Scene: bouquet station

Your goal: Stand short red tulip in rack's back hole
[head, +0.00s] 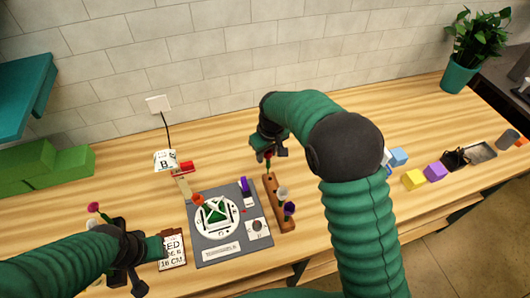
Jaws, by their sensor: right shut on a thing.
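The wooden rack (271,195) stands right of the grey mat, running from back to front. A white flower (282,194) and a dark purple flower (290,209) stand in its middle and front parts. My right gripper (267,151) is over the rack's back end, shut on a short red tulip. A little of the red tulip (267,157) shows below the fingers, close above the back end. Whether its stem is in the back hole is too small to tell. My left gripper (128,260) is at the lower left, and its jaw opening cannot be made out.
The grey mat (205,250) holds a white round piece with green parts. A clipboard (173,250) lies left of it. A pink flower (93,207) is near my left gripper. Yellow (414,179) and purple blocks (435,172) lie right.

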